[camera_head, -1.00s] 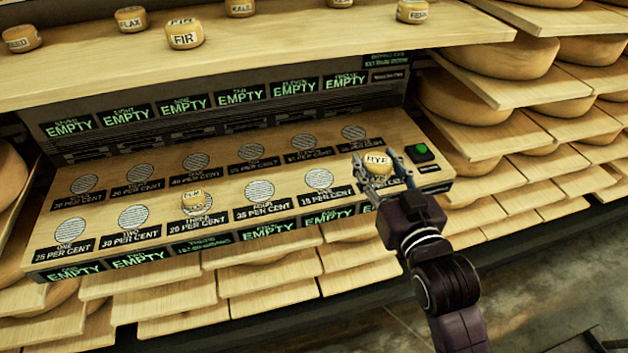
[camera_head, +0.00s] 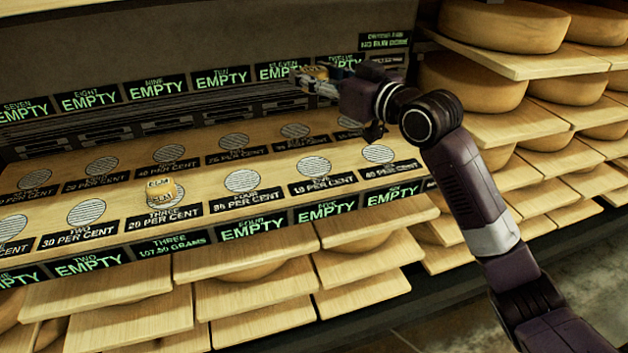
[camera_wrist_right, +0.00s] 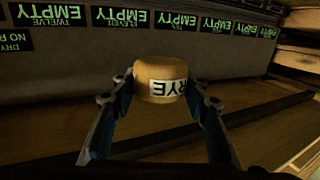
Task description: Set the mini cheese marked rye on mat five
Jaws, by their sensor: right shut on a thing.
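The mini cheese marked RYE (camera_wrist_right: 158,70) is a small yellow wheel held between the two fingers of my right gripper (camera_wrist_right: 160,84) in the wrist view, its label upside down there. In the head view my right gripper (camera_head: 318,80) is raised in front of the upper row of displays, above and behind the front mats; the cheese is hard to make out there. Mat five (camera_head: 314,166) is a bare striped disc in the front row, labelled FIVE, 15 PER CENT. Its display (camera_head: 326,211) reads EMPTY. My left gripper is not in view.
Another mini cheese (camera_head: 163,190) sits on mat three; its lettering is unclear. The mats for four (camera_head: 241,181) and six (camera_head: 378,153) are bare. Big cheese wheels (camera_head: 500,25) on wooden boards fill the right side, and boards jut out below the bench.

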